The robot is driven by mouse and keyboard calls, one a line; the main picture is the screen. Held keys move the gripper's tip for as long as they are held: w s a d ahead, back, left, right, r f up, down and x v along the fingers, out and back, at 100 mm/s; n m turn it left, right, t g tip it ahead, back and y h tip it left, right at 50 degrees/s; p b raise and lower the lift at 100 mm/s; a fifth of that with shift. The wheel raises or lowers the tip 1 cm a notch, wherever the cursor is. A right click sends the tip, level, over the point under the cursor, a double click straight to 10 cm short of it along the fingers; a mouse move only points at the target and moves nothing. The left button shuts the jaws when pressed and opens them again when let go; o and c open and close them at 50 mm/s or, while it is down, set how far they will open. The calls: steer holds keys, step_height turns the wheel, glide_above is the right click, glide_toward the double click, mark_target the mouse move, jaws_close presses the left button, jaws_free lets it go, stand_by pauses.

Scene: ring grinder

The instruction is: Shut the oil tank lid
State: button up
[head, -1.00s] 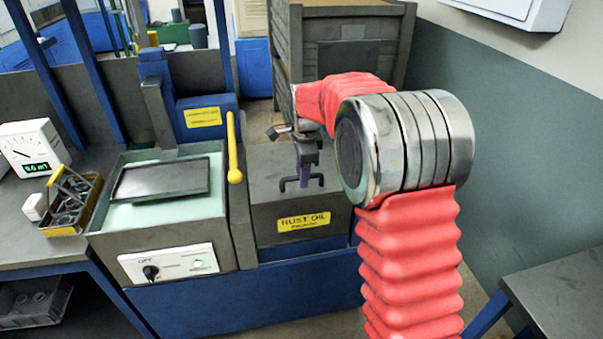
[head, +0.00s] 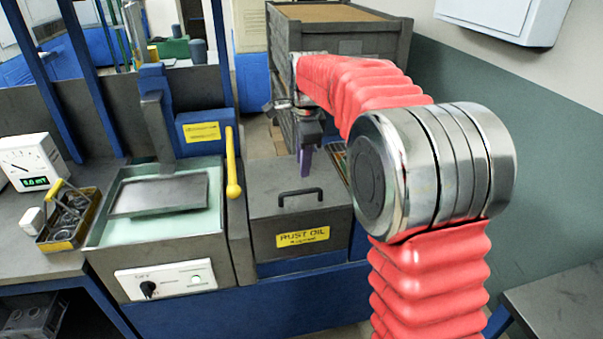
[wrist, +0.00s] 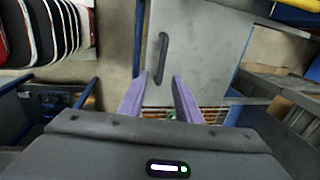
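The oil tank (head: 270,237) is a grey box with a yellow RUST OIL label, right of centre in the head view. Its grey lid (head: 268,187) appears to lie flat across the tank top, with a black bar handle (head: 300,193) near its front. The lid also shows in the wrist view (wrist: 205,60), with its handle (wrist: 162,58) left of its middle. My gripper (head: 305,160) is above the back right part of the lid, apart from the handle. In the wrist view its two purple fingers (wrist: 160,95) are spread with nothing between them.
The neighbouring tank (head: 155,240) on the left holds pale liquid and a dark tray (head: 158,195). A yellow lever (head: 232,165) stands between the tanks. A dark crate (head: 340,50) is behind. A parts basket (head: 70,220) sits on the left bench.

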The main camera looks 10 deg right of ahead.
steer(key=r, duration=0.2)
steer(key=shift+s+r, duration=0.25)
steer(key=shift+r, duration=0.05)
steer(key=s+f+n+t, duration=0.3)
steer(key=s+n, duration=1.5)
steer(key=s, duration=1.6)
steer(key=shift+a+f, duration=0.15)
steer(key=shift+f, duration=0.05)
